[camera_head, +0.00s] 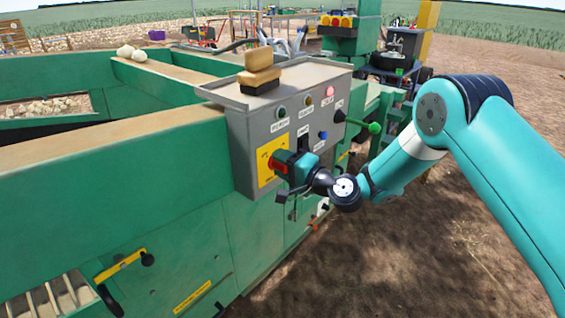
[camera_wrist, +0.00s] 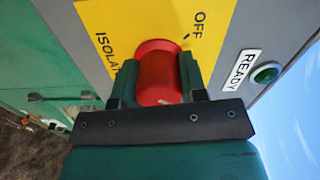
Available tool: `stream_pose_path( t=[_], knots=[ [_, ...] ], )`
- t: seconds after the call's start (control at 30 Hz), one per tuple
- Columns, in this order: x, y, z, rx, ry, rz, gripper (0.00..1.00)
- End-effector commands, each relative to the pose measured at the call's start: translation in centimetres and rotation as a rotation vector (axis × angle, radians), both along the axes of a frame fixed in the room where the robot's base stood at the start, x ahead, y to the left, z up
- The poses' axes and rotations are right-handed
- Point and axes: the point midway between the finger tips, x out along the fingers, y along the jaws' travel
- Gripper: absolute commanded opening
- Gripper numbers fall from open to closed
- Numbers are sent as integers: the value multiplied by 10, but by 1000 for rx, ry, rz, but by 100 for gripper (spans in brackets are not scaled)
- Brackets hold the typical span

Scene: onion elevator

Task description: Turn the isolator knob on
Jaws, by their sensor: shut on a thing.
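The isolator knob is red and sits on a yellow plate (camera_head: 266,160) on the front of the grey control box. In the wrist view the red knob (camera_wrist: 158,76) shows between the two green fingers of my gripper (camera_wrist: 160,82). The yellow plate (camera_wrist: 118,22) there carries the words OFF and ISOLATOR, the latter partly hidden. In the head view my gripper (camera_head: 283,164) is at the plate, its fingers shut on the knob (camera_head: 277,165). The fingers hide the sides of the knob, and I cannot tell its pointing direction.
The grey control box (camera_head: 245,125) also bears a green READY button (camera_wrist: 267,73) and a green-ended lever (camera_head: 375,128) at its right. A brush-like block (camera_head: 260,72) lies on top. Green machine walls (camera_head: 120,190) extend left. Open soil (camera_head: 470,240) lies right.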

Motion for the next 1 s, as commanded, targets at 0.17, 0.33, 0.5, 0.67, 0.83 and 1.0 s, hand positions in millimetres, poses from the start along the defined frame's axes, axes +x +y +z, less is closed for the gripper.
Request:
stream_pose_path(
  t=[0.17,0.33,0.5,0.67,0.83,1.0],
  knots=[
    [1,-1,0,49,62,-2,15],
    [1,-1,0,76,97,-3,15],
    [1,-1,-1,86,109,-3,15],
    [1,-1,-1,87,111,-3,15],
    [1,-1,-1,87,111,-3,15],
    [1,-1,-1,86,110,-2,64]
  ],
)
